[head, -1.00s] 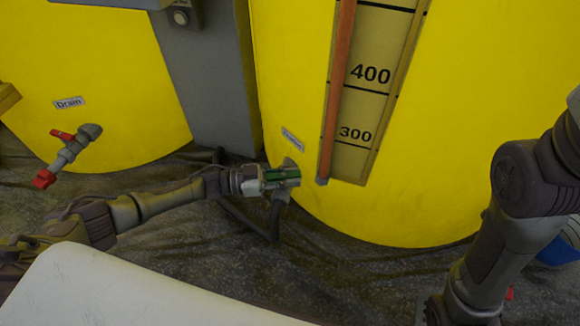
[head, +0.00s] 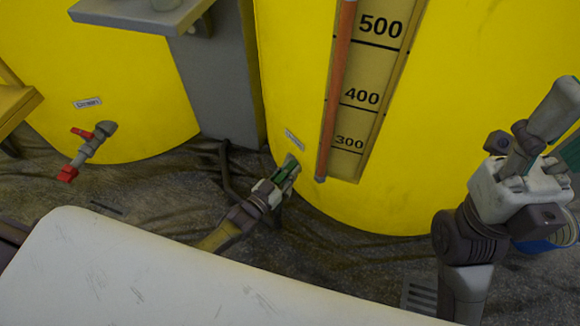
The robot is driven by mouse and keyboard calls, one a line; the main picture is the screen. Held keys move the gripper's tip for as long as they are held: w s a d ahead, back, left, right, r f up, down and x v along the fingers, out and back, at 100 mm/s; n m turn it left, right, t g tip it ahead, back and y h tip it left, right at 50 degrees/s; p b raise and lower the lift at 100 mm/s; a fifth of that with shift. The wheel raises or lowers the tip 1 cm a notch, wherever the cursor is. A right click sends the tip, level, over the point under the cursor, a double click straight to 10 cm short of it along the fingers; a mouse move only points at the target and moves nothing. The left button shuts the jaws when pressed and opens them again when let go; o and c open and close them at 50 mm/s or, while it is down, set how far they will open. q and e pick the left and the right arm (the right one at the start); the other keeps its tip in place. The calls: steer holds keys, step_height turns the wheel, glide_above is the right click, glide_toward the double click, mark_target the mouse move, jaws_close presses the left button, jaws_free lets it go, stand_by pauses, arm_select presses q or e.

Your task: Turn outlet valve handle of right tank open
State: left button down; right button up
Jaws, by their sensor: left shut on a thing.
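The right tank (head: 450,150) is the large yellow tank with a level scale. Its outlet valve (head: 291,160) is a small grey fitting low on the left side, below a small white label (head: 294,139). My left gripper (head: 284,174), with green pads, is shut on the outlet valve handle there. The handle is hidden by the fingers, so its angle cannot be told. My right gripper (head: 562,135) is raised at the right edge, apart from the tank's valve. It looks open and empty, partly cut off by the frame.
The left yellow tank (head: 120,60) has a grey valve with red handles (head: 80,150). A grey cabinet (head: 215,85) stands between the tanks. Dark hoses run along the wrinkled floor. A blue thing (head: 545,244) lies partly hidden behind my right arm.

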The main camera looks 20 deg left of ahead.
arm_select(q)
steer(key=shift+a+n+t+y, duration=0.1)
steer(key=shift+n+t+y, duration=0.2)
steer(key=shift+n+y, duration=0.3)
steer(key=c, duration=1.1)
jaws_free()
steer(key=shift+w, duration=0.1)
steer(key=v, duration=1.2)
steer(key=shift+r, duration=0.15)
